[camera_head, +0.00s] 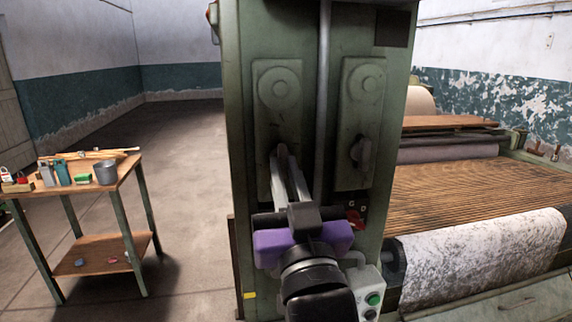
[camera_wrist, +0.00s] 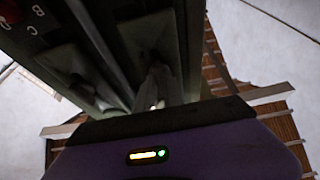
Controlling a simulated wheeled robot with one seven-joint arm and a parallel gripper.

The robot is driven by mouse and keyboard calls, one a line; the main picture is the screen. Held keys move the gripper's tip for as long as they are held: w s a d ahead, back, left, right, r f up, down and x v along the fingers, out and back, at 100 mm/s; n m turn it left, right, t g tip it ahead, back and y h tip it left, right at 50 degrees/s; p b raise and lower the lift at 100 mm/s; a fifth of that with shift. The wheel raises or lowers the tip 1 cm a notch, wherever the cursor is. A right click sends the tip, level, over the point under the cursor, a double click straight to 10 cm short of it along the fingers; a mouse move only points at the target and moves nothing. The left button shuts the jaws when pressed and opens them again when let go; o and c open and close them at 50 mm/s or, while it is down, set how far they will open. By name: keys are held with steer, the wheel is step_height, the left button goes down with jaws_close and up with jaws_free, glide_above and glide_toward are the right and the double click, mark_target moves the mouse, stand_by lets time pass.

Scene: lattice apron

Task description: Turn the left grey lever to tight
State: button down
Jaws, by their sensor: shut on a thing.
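The left grey lever sits low on the left green plate (camera_head: 277,88) of the tall green machine post. My gripper (camera_head: 283,152) reaches up to this lever from below and in front, and is shut on it. The fingers hide most of the lever, so its exact angle cannot be told. In the wrist view the fingertips meet the plate in shadow, and the lever is too dark to make out. The right grey lever (camera_head: 361,152) stands on the neighbouring right plate (camera_head: 363,88), apart from my gripper. No tight marking is readable.
A grey vertical pipe (camera_head: 323,100) runs between the two plates. A red knob (camera_head: 354,218) and a box with a green button (camera_head: 373,299) are right of my wrist. The slatted apron (camera_head: 470,190) lies at right, a wooden table (camera_head: 125,168) at left. Floor between is clear.

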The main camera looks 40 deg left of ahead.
steer(key=shift+f, duration=0.1)
stand_by(0.3)
steer(key=c, duration=1.5)
jaws_free()
steer(key=shift+o, duration=0.2)
steer(key=b+v, duration=0.2)
steer(key=v, duration=0.5)
steer(key=shift+s+d, duration=0.2)
steer(key=shift+s, duration=0.1)
